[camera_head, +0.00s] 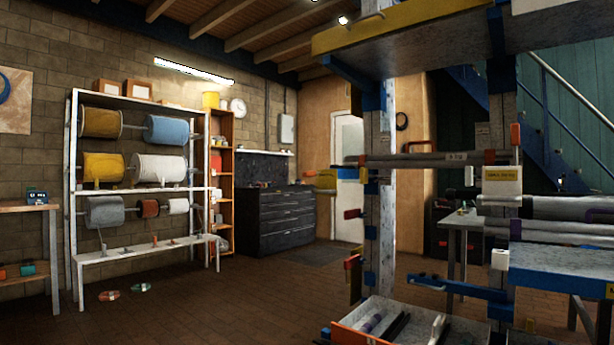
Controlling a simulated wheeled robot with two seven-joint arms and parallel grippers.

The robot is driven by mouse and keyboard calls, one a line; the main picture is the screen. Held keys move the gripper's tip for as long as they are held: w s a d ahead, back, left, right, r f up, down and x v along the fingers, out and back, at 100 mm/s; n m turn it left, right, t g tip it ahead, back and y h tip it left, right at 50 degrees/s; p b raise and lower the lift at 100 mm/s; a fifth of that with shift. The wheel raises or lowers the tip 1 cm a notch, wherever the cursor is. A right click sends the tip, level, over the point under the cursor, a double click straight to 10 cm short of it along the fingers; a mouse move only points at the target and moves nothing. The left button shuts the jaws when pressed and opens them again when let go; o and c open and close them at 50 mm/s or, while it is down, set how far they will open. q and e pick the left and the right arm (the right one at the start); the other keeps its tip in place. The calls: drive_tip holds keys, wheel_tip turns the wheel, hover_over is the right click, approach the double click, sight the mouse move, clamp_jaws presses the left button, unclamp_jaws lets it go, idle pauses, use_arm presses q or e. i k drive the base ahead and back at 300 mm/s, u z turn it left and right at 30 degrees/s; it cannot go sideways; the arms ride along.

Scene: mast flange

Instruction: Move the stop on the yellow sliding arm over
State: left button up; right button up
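A blue and worn-white rack (371,230) stands at the right. A long yellow beam (405,24) runs along its top edge, cut off by the top of the picture. A smaller yellow piece (326,180) sticks out left of the post at mid height, with blue and red parts beside it. A yellow labelled block (502,174) sits on the right post, with an orange upright piece (515,136) above it. I cannot tell which of these yellow parts is the sliding arm, or which piece is its stop. Neither of my grippers is in view.
Pipes (435,160) lie across the rack, and more pipes (560,208) lie at the right. An open tray (352,322) of items is at the rack's foot. A spool shelf (72,190) stands left; dark drawers (275,222) stand behind. The middle floor (250,295) is clear.

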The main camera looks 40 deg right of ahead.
sight(312, 174)
drive_tip(key=z, duration=0.4)
drive_tip(key=i, duration=0.95)
drive_tip(key=z, duration=1.45)
drive_tip(key=i, duration=0.7)
drive_tip(key=z, duration=0.7)
